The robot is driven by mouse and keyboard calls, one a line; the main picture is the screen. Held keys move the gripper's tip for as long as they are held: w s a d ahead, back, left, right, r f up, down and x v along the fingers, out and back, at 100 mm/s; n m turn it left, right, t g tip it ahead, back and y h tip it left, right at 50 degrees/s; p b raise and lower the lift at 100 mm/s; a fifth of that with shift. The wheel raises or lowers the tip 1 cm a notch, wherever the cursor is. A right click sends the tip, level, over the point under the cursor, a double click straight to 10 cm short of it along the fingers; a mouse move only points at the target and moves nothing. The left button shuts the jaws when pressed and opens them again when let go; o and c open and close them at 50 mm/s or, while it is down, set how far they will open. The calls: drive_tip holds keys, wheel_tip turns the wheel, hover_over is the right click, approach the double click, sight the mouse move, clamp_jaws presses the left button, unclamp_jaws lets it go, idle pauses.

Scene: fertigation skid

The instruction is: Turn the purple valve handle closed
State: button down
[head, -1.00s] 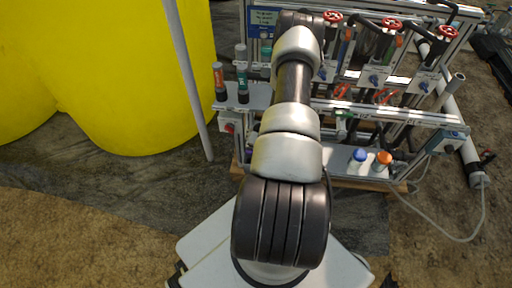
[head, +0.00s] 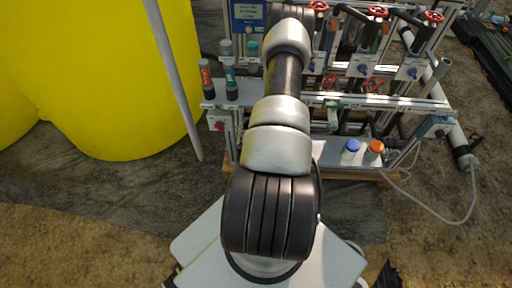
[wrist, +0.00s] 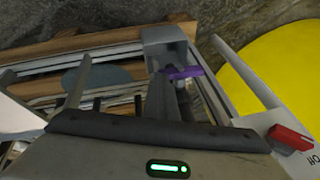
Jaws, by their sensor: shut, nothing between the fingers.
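The purple valve handle (wrist: 182,73) shows in the wrist view just above the middle, as a short bar in front of a grey block (wrist: 165,38). My gripper (wrist: 168,84) appears as dark fingers close together just below the handle, with nothing held between them. The fingertips look very close to the handle, but I cannot tell whether they touch it. In the head view my arm hides the gripper, and I cannot make out the purple handle there.
The skid has red handwheels (head: 377,12), a blue-capped bottle (head: 351,148) and an orange-capped bottle (head: 374,149). Dark-based cylinders (head: 206,78) stand at its left. A yellow tank (head: 110,80) and a grey pole (head: 174,80) stand further left. A hose (head: 450,222) lies at right.

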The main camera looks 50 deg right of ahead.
drive_tip(key=shift+s+d+f, duration=0.25)
drive_tip(key=shift+s+f, duration=0.1)
drive_tip(key=shift+s, duration=0.15)
drive_tip(key=w+p+v, duration=0.1)
drive_tip(key=p+v, duration=0.4)
drive_tip(key=v, duration=1.2)
drive_tip(key=shift+a+r, duration=0.25)
drive_tip(key=shift+r, duration=0.3)
